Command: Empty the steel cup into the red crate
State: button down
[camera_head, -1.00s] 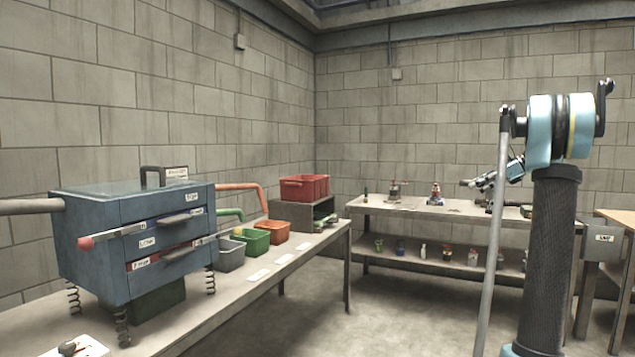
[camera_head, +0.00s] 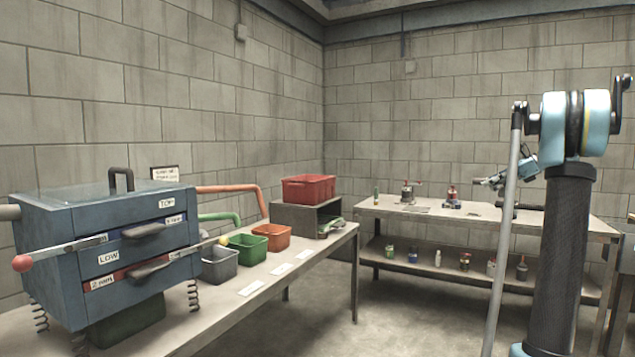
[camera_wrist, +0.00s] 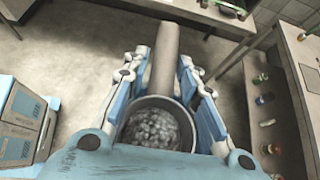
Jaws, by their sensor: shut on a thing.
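The steel cup (camera_wrist: 158,101) is between the fingers of my gripper (camera_wrist: 163,78) in the wrist view. My gripper is shut on it. The cup's mouth faces the camera, and many small grey pieces (camera_wrist: 154,128) lie inside. In the head view, my gripper (camera_head: 490,182) is small, in front of the back bench. The cup cannot be made out there. The red crate (camera_head: 308,189) stands on a grey open box at the far end of the left bench, well left of my gripper. Its inside is mostly hidden.
The left bench (camera_head: 255,296) carries a blue drawer cabinet (camera_head: 105,245) with projecting rods, and grey, green (camera_head: 248,248) and orange (camera_head: 272,236) bins. Orange and green pipes (camera_head: 235,190) bend behind them. The back bench (camera_head: 420,210) holds small items. The floor between benches looks clear.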

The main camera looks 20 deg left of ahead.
aim_at(306, 189)
jog(key=u, duration=0.05)
jog(key=i, duration=1.95)
jog(key=u, duration=1.15)
jog(key=i, duration=0.15)
jog(key=u, duration=0.35)
